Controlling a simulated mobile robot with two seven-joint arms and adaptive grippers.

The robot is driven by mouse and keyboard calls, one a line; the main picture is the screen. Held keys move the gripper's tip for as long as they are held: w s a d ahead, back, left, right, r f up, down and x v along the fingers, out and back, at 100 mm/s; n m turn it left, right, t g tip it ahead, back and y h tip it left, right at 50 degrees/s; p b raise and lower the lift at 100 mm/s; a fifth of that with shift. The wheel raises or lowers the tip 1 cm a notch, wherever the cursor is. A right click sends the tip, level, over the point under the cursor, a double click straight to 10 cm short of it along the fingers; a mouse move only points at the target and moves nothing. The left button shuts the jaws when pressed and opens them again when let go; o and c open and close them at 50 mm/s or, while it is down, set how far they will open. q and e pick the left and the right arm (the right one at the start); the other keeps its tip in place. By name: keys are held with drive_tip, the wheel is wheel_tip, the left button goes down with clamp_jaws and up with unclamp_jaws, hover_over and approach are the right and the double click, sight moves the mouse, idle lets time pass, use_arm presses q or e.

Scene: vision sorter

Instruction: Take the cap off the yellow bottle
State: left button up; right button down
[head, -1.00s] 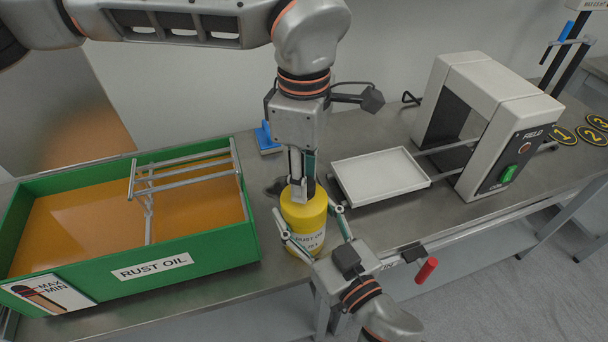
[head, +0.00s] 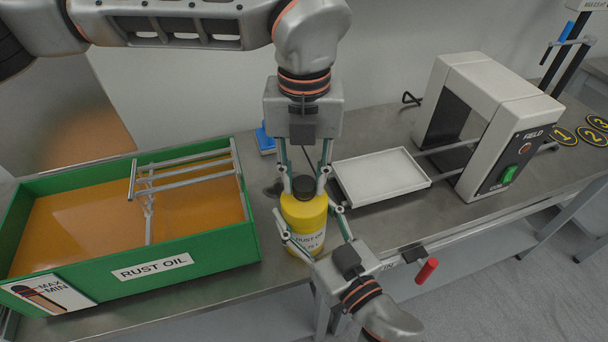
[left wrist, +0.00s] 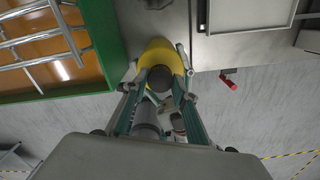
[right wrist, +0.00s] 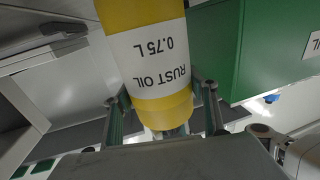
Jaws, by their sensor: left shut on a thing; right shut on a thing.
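The yellow bottle (head: 304,213) stands upright at the bench's front edge, with a "RUST OIL" label. Its black cap (head: 304,187) sits at the bottle's top; I cannot tell if it is loose. My left gripper (head: 305,182) points down from above, with one finger on each side of the cap, shut on it. The left wrist view shows the cap (left wrist: 160,78) between the fingers, above the yellow body. My right gripper (head: 309,222) reaches in from the front, shut around the bottle's body. In the right wrist view the bottle (right wrist: 148,45) fills the space between its fingers.
A green tank (head: 215,262) of orange oil with a metal rack stands left of the bottle. A white tray (head: 382,174) and a white frame-shaped machine (head: 492,110) stand to the right. A blue object (head: 265,138) lies behind. A red handle (head: 427,270) sticks out at the bench's front.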

sight(304, 183)
use_arm(q)
drive_tip(key=n, duration=1.3)
drive_tip(key=shift+r, duration=0.35)
drive_tip(key=shift+r, duration=0.8)
drive_tip(key=shift+r, duration=2)
use_arm(e)
drive_tip(key=c, duration=0.7)
unclamp_jaws()
drive_tip(key=shift+o, duration=0.2)
